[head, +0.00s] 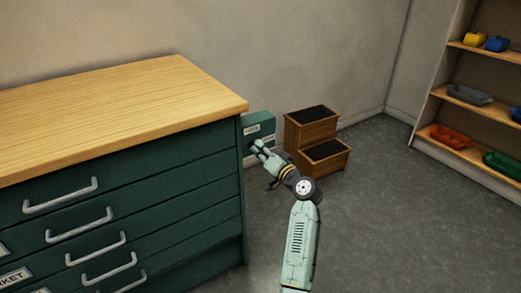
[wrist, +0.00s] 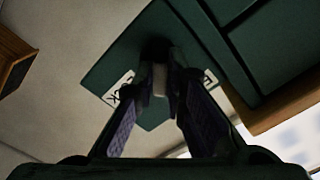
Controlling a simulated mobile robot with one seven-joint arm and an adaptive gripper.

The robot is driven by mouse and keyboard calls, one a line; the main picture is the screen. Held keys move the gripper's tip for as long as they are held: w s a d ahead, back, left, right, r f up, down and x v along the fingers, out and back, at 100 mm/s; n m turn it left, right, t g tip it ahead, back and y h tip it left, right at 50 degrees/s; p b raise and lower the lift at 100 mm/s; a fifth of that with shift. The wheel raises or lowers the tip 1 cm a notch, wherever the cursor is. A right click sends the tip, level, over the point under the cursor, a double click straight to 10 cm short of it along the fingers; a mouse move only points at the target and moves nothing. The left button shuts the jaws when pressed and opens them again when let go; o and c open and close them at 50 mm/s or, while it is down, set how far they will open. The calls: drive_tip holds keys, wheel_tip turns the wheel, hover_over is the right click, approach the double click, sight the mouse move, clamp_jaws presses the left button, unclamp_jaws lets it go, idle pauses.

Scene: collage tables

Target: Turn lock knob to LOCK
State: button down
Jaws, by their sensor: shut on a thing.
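The lock knob (wrist: 159,80) shows as a small pale piece between my fingertips in the wrist view, mostly hidden by the fingers. It sits on a dark green lock box (wrist: 115,58), which also shows beside the cabinet in the head view (head: 262,124). My gripper (head: 257,149) is at the box front, and in the wrist view (wrist: 160,88) its two fingers close on the knob. White labels flank the fingers. The left label (wrist: 117,88) seems to end in "CK"; the right label (wrist: 210,78) is partly covered. The knob's exact angle cannot be told.
The green drawer cabinet (head: 150,195) with a wooden top (head: 120,100) stands close to the left of my gripper. A wooden step stool (head: 312,130) is just behind and right. Shelves with bins (head: 480,105) stand at far right. The grey floor (head: 400,220) between is clear.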

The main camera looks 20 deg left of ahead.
drive_tip(key=shift+w+d+m+p, duration=0.1)
drive_tip(key=shift+m+p, duration=1.85)
drive_tip(key=shift+m, duration=2.65)
drive_tip(key=shift+f, duration=0.1)
drive_tip(key=c, duration=1.6)
unclamp_jaws()
drive_tip(key=shift+c, duration=0.2)
drive_tip(key=shift+f, duration=0.1)
drive_tip(key=v, duration=1.2)
